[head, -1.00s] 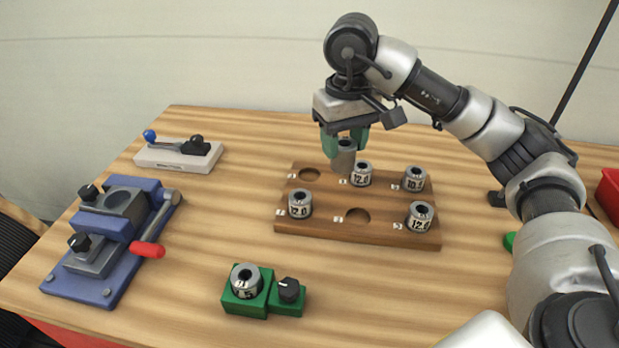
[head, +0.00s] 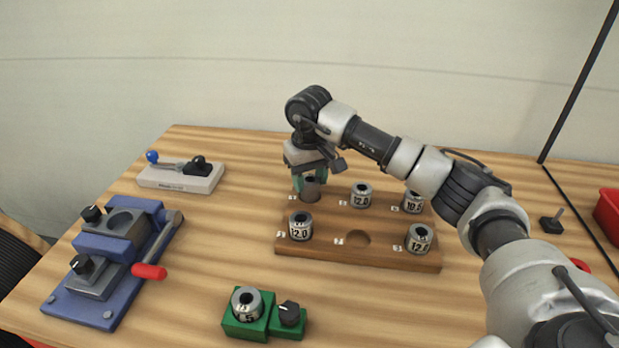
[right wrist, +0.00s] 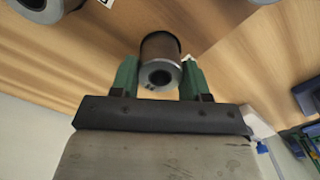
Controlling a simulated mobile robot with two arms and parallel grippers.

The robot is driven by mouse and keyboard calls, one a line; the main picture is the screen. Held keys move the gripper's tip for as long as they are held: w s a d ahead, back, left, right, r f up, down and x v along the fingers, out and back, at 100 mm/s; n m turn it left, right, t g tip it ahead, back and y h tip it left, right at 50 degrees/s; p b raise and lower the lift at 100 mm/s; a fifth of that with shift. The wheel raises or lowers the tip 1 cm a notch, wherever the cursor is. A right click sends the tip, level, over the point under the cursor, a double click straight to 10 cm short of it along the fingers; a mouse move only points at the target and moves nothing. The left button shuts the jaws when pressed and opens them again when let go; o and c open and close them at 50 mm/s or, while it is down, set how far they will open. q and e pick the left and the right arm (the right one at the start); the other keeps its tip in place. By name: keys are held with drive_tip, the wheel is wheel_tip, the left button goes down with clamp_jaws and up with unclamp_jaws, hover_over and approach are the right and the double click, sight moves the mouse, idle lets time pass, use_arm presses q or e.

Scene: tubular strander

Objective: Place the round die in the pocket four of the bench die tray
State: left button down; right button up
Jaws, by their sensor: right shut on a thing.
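The wooden bench die tray (head: 330,255) has two rows of pockets. My right gripper (head: 311,182) is shut on a grey round die (head: 311,193) at the back left pocket. The die covers that pocket, and I cannot tell whether it is seated or just above it. In the right wrist view the die (right wrist: 160,62) sits between the green fingers (right wrist: 160,75). The front middle pocket (head: 357,237) is empty. The other pockets hold dies: back middle (head: 361,196), back right (head: 413,202), front left (head: 300,227) and front right (head: 419,239). The pocket numbers are too small to read surely.
A green block (head: 245,315) holding a die stands in front of the tray. A blue fixture (head: 110,270) with a red handle is at left. A white-based lever device (head: 180,177) is at back left. A red bin (head: 608,212) is at the right edge.

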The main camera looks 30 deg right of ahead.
sight(310, 179)
drive_tip(key=shift+f, duration=0.2)
drive_tip(key=shift+f, duration=0.2)
drive_tip(key=o, duration=1.3)
drive_tip(key=shift+c, duration=0.2)
wheel_tip(310, 179, up, 12)
drive_tip(key=shift+r+b, duration=0.2)
drive_tip(key=shift+b, duration=0.1)
drive_tip(key=shift+s+f, duration=0.1)
